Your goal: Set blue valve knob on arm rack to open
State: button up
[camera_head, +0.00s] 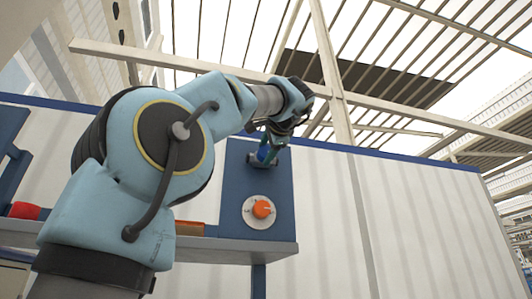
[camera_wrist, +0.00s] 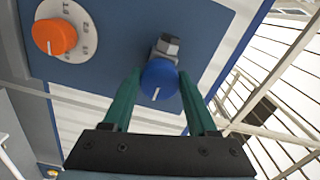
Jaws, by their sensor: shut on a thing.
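The blue valve knob (camera_wrist: 159,82) sits on a grey metal fitting (camera_wrist: 166,45) on a blue panel (camera_wrist: 115,25). Its face carries a white line that points toward the bottom of the wrist view. My gripper (camera_wrist: 159,76) has one green finger on each side of the knob and is shut on it. In the head view my gripper (camera_head: 270,143) reaches the upper part of the panel (camera_head: 279,184), and the blue knob (camera_head: 263,154) is partly hidden by the fingers.
An orange dial knob (camera_head: 262,209) on a white round plate sits below the blue knob in the head view. A grey shelf (camera_head: 215,246) runs along the panel's foot, with a red object (camera_head: 25,210) at the far left. A white corrugated wall (camera_head: 420,220) stands behind.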

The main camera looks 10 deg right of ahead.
jog(key=shift+f, duration=0.1)
dwell(0.3)
jog(key=o, duration=1.4)
jog(key=shift+c, duration=0.2)
jog(key=s+d+b, duration=0.1)
jog(key=s+b, duration=0.1)
jog(key=s, duration=0.8)
jog(key=shift+s+d, duration=0.2)
jog(key=shift+s, duration=0.15)
